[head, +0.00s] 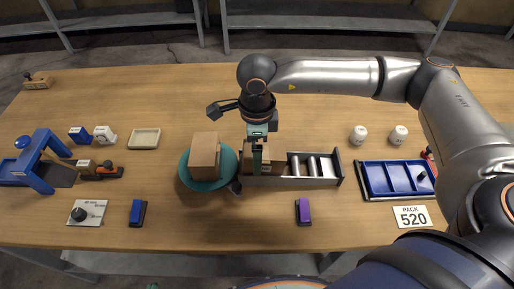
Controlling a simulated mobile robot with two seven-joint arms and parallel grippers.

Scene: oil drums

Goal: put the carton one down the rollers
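A tall brown carton (204,158) stands on a round teal turntable (226,178). To its right, another brown carton (278,153) sits at the left end of a metal roller track (322,182); bare rollers show to its right. The arm spans the picture from the right. The far side of the gripper is hidden, so I cannot tell whether it grips the carton or is just beside it.
A purple block (303,211) and a blue block (138,212) lie near the front edge. A blue press-like device (45,160) is at far left.

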